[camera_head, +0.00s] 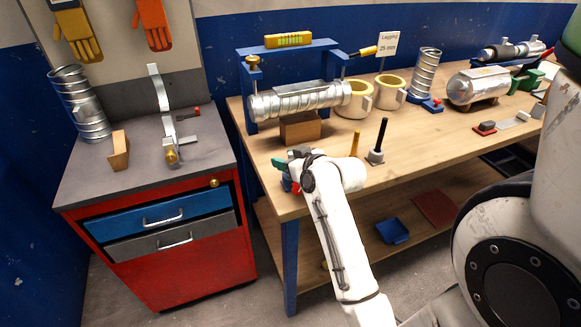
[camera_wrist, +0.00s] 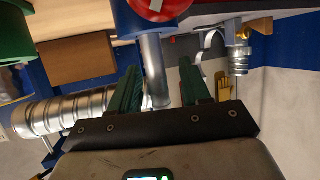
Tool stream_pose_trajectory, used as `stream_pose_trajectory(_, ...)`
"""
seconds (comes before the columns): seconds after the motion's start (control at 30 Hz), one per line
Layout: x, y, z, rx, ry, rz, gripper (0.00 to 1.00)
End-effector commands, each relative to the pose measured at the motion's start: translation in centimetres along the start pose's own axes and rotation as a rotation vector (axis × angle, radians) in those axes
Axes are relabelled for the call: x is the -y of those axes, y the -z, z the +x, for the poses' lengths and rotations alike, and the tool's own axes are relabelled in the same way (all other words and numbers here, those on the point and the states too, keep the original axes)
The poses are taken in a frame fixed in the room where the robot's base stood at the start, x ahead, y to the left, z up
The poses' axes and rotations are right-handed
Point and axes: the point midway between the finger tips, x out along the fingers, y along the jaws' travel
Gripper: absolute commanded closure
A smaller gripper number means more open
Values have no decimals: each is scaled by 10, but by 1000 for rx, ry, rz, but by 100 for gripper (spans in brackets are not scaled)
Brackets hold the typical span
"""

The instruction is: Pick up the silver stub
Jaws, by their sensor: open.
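A plain silver stub (camera_wrist: 153,68) shows in the wrist view as a narrow cylinder between my two green fingers. Its far end meets a blue body (camera_wrist: 143,18) with a red disc (camera_wrist: 158,5). My gripper (camera_wrist: 159,66) is open, with one finger on each side of the stub and visible gaps. In the head view my gripper (camera_head: 284,163) is at the front left of the workbench. The blue and red body (camera_head: 289,184) shows just below it there, and the stub itself is hidden.
A spiral duct (camera_head: 300,101) lies in a blue frame behind my gripper, above a wooden block (camera_head: 301,131). A black-handled tool (camera_head: 378,143) and an orange peg (camera_head: 355,143) stand to the right. The red cabinet (camera_head: 190,268) stands left across a gap.

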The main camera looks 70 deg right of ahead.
Motion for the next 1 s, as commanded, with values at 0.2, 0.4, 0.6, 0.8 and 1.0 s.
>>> stream_pose_trajectory(0.2, 0, 0, 1, 1, 0, 0, 53)
stream_pose_trajectory(0.4, 0, 0, 1, 1, 0, 0, 70)
stream_pose_trajectory(0.6, 0, 0, 1, 1, 0, 0, 89)
stream_pose_trajectory(0.8, 0, 0, 1, 1, 0, 0, 100)
stream_pose_trajectory(1.0, 0, 0, 1, 0, 0, 0, 100)
